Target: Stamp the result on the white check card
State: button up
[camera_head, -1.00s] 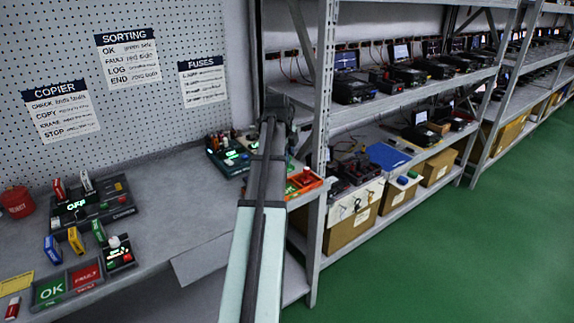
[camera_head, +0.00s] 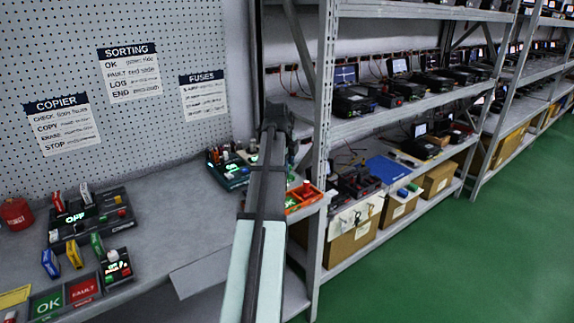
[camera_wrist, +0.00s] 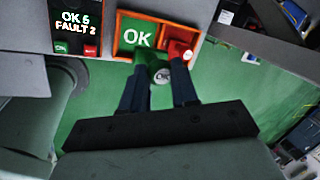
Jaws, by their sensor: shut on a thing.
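My gripper (camera_wrist: 158,68) is shut on a green stamp (camera_wrist: 152,64) with a round grey OK mark, in the wrist view. The stamp is at the near edge of an orange tray (camera_wrist: 160,17), in front of its green OK field (camera_wrist: 137,38). I cannot tell whether it touches the tray. A red block (camera_wrist: 180,50) sits in the tray's right compartment. I cannot pick out the white check card with certainty in either view.
A dark device in the wrist view has a display (camera_wrist: 75,20) reading OK 6, FAULT 2. In the head view, a copier device (camera_head: 90,222) and an OK/FAULT tray (camera_head: 65,300) stand at left. A metal rack (camera_head: 322,120) stands close right of my arm.

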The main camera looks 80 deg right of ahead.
jog(key=shift+w, duration=0.45)
jog(key=w+d+f, duration=0.1)
jog(key=w+d, duration=0.1)
jog(key=w, duration=0.4)
jog(key=w+d+f, duration=0.1)
jog(key=w+d, duration=0.1)
jog(key=w, duration=0.5)
jog(key=shift+d, duration=0.25)
jog(key=shift+w+f, duration=0.1)
jog(key=shift+f, duration=0.1)
jog(key=shift+f, duration=2.8)
jog(key=shift+f, duration=0.55)
jog(key=shift+r, duration=0.1)
notch_tip(320, 180, up, 7)
